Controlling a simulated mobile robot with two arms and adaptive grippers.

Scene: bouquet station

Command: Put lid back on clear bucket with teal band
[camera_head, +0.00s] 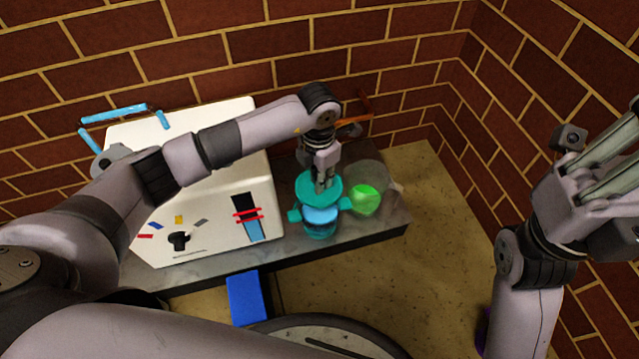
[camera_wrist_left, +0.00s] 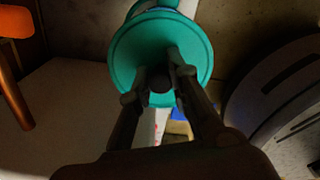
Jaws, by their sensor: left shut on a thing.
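The teal lid (camera_head: 308,186) is a round disc right above the clear bucket with teal band (camera_head: 320,226), which holds something blue and has teal side lugs. My left gripper (camera_head: 324,184) points down and is shut on the lid. In the left wrist view the fingers of the left gripper (camera_wrist_left: 160,84) close on a dark knob in front of the lid (camera_wrist_left: 140,50). I cannot tell whether the lid touches the bucket's rim. My right gripper (camera_head: 603,150) is raised at the right edge, far from the bucket; its fingertips are not clear.
A second clear bucket (camera_head: 383,178) with green contents (camera_head: 364,200) stands close on the right. A white machine (camera_head: 205,225) with a gauge stands left on the grey counter (camera_head: 290,262). A blue block (camera_head: 247,298) is in front. Brick walls (camera_head: 420,55) close off the back and right.

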